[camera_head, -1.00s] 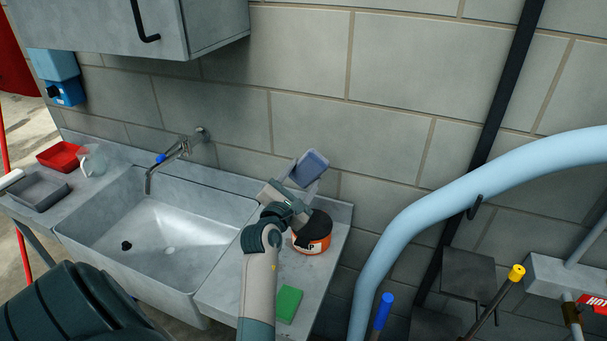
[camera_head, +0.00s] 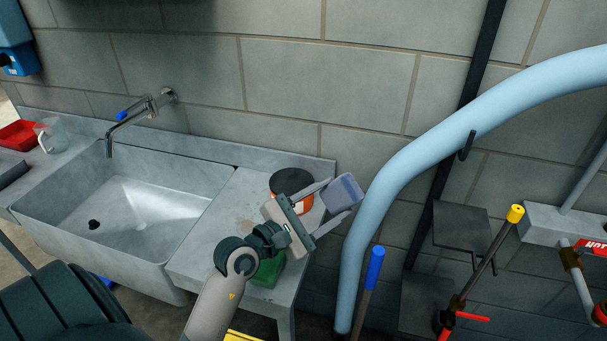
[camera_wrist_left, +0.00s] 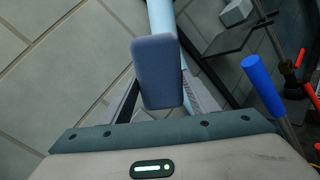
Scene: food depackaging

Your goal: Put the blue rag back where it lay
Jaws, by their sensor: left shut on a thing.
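My left gripper (camera_head: 334,206) is shut on the blue rag (camera_head: 346,190), a folded blue-grey block. It holds the rag in the air, past the right end of the sink counter, close to the light-blue pipe. In the left wrist view the rag (camera_wrist_left: 158,72) sits upright between the fingers, which are partly hidden behind it. My right gripper does not show in these views.
The sink counter (camera_head: 209,239) carries an orange tub with a dark lid (camera_head: 292,181) and a green sponge (camera_head: 268,272) partly behind my arm. The thick light-blue pipe (camera_head: 400,190) stands just right of the rag. A blue-handled tool (camera_head: 375,268) stands below.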

